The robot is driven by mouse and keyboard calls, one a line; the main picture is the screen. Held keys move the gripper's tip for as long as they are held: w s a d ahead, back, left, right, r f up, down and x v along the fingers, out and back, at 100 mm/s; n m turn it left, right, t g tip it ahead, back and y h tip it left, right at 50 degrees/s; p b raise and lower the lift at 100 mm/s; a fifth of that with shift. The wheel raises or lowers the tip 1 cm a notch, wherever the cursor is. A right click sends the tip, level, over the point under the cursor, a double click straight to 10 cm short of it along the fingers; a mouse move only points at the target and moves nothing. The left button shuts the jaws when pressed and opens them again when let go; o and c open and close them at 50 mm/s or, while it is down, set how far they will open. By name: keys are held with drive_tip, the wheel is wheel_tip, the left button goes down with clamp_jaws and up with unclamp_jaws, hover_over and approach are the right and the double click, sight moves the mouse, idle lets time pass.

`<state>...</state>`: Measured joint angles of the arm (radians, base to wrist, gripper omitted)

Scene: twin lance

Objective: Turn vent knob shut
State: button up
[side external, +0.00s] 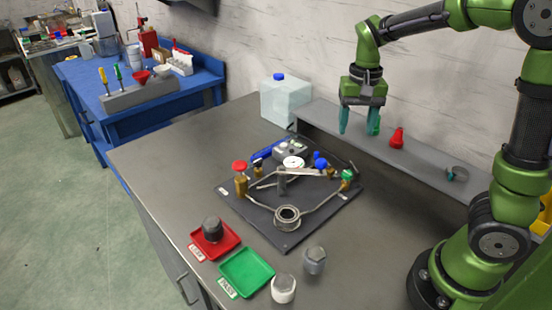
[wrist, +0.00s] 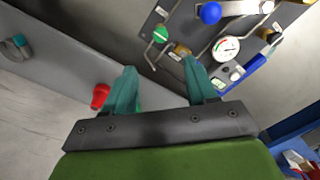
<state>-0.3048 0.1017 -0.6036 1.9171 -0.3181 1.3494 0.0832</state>
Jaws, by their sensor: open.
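A dark valve plate (side external: 262,214) lies on the grey table. It carries a red knob (side external: 239,166) on a brass valve at left, a green knob (side external: 347,174) at right and a blue knob (side external: 320,162) towards the back. I cannot tell which is the vent knob. My gripper (side external: 358,128) is open and empty, pointing down in the air above the back shelf, apart from the knobs. In the wrist view, the green knob (wrist: 161,34) and blue knob (wrist: 210,13) show beyond the teal fingers (wrist: 160,76). The red knob is not visible there.
A raised shelf (side external: 425,160) holds a red piece (side external: 397,139) and a small ring-like part (side external: 457,174). A gauge (side external: 293,162) sits among the plate's pipes. Red (side external: 230,239) and green (side external: 247,273) trays stand in front. A clear canister (side external: 286,100) stands at the back.

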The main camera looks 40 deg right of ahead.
sight(347, 173)
wheel_tip(347, 173, down, 14)
drive_tip(key=shift+r, duration=0.2)
drive_tip(key=shift+c, duration=0.2)
drive_tip(key=c, duration=1)
